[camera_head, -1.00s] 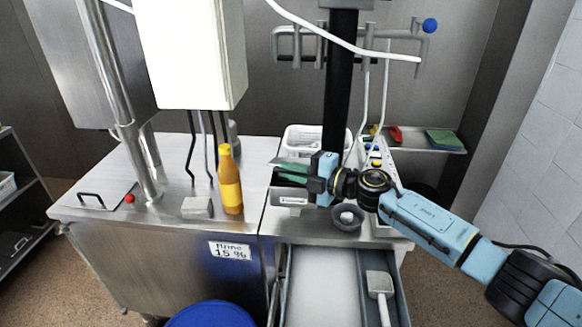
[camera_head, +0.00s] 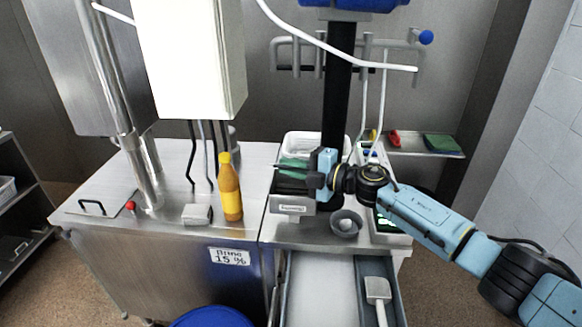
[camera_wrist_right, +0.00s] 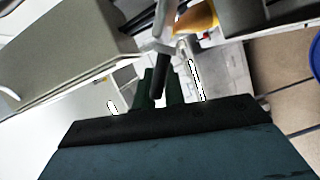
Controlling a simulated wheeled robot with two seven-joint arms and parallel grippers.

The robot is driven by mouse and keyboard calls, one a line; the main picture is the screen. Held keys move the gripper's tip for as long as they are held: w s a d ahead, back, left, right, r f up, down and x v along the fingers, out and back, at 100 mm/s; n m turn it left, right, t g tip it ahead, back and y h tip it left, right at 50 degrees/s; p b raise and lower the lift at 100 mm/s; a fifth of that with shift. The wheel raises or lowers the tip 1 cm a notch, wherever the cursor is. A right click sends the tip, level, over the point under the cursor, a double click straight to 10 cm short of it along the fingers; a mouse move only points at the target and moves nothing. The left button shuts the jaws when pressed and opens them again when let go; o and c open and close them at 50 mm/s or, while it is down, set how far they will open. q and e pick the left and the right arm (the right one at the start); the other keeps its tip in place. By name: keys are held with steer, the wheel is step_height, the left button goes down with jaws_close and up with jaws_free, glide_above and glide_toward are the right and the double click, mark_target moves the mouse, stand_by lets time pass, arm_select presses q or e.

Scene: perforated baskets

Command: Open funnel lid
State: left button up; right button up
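I cannot make out a funnel lid for certain. A flat steel panel with a black handle (camera_head: 97,208) lies at the left end of the steel table. My right gripper (camera_head: 290,168) is above the right counter, beside a grey bin (camera_head: 291,207), its green fingers pointing left. In the right wrist view the two dark green fingers (camera_wrist_right: 160,88) stand a little apart. A grey rod with a black end (camera_wrist_right: 160,45) shows in line with the gap; I cannot tell whether they touch it. My left gripper is not in view.
A yellow bottle (camera_head: 230,190) and a small grey box (camera_head: 197,214) stand on the steel table (camera_head: 150,240). A white cabinet (camera_head: 190,60) hangs above. A grey bowl (camera_head: 345,224) sits below my right wrist. An open drawer holds a scoop (camera_head: 377,290).

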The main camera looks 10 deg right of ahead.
steer(key=o, duration=0.4)
steer(key=shift+b+v, duration=0.8)
steer(key=shift+v, duration=5.95)
